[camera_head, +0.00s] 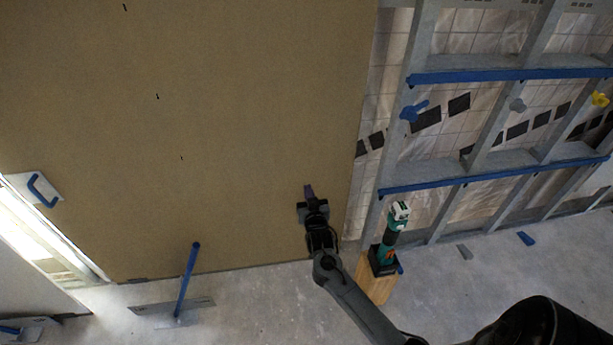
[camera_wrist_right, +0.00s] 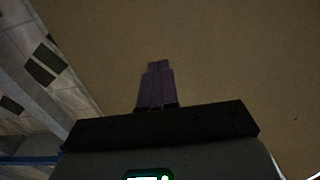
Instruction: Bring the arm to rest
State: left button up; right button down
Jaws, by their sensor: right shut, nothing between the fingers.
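My right gripper (camera_head: 309,191) is in front of the lower right part of a large brown panel (camera_head: 180,130). Its purple fingers are closed together with nothing between them, and they also show in the right wrist view (camera_wrist_right: 156,84). The panel fills most of that view behind the fingers. I cannot tell whether the fingertips touch the panel. My right arm comes in from the bottom right of the head view. My left gripper is not in view.
A green and black power drill (camera_head: 388,240) stands on a wooden block (camera_head: 375,282) just right of my right arm. A metal stud frame with blue rails (camera_head: 500,176) stands at the right. A flat plate with a blue handle (camera_head: 184,290) is on the floor at lower left.

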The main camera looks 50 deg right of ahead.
jog(key=s+a+r+n+g+y+p, duration=0.2)
jog(key=s+a+r+n+y+p, duration=0.15)
jog(key=s+a+p, duration=0.5)
jog(key=s+a+r+n+g+y+p, duration=0.25)
jog(key=s+a+r+y, duration=0.3)
jog(key=a, duration=0.65)
jog(key=s+a+r+n+g+y+p, duration=0.2)
jog(key=s+a+r+n+y+p, duration=0.15)
jog(key=s+a+p, duration=0.4)
jog(key=s+a+g+b, duration=0.2)
jog(key=s+a+g, duration=0.1)
jog(key=s, duration=0.3)
notch_tip(320, 180, up, 38)
jog(key=p, duration=3.8)
notch_tip(320, 180, down, 74)
jog(key=b, duration=7.5)
jog(key=shift+s+a+f+n, duration=0.15)
jog(key=shift+s+f+n, duration=0.1)
jog(key=shift+n, duration=0.2)
